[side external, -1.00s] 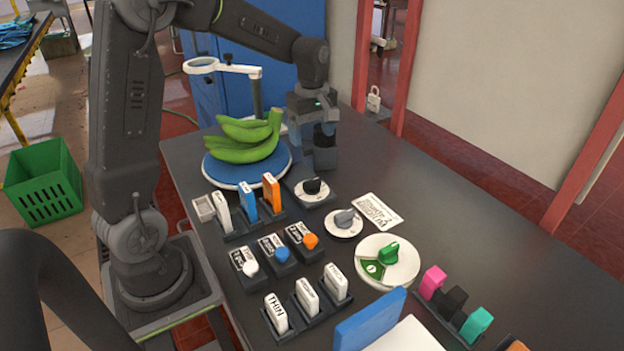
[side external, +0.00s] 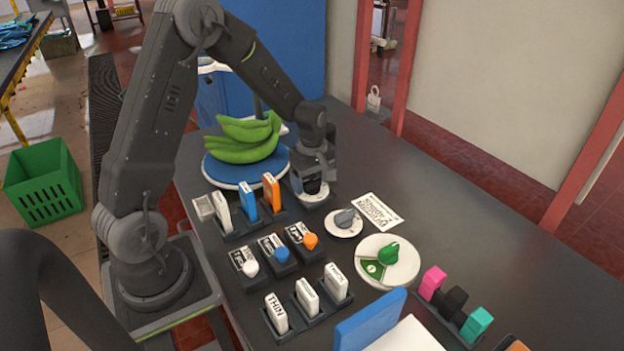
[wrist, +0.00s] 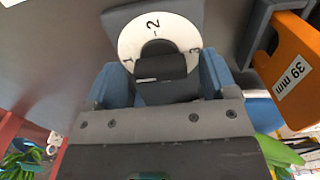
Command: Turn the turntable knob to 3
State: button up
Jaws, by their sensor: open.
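The turntable knob (wrist: 160,66) is black and sits on a white dial (wrist: 150,29) marked 1, 2 and 3. In the side external view the dial (side external: 313,198) is on a dark base beside the blue turntable (side external: 214,173), which bears green bananas (side external: 243,148). My gripper (wrist: 160,80) is open, with its blue fingers on either side of the knob. I cannot tell whether they touch it. The knob's pointer setting is not clear. In the side external view my gripper (side external: 315,178) is low over the dial and partly hides the knob.
An orange block (wrist: 290,75) marked 39 mm stands close beside the dial. A blue block (side external: 248,201) and white block (side external: 222,212) share its rack. A grey knob (side external: 345,217) and green knob (side external: 389,254) are nearer the camera.

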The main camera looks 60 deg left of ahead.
jog(key=shift+c, duration=0.4)
jog(key=c, duration=0.8)
jog(key=shift+c, duration=0.2)
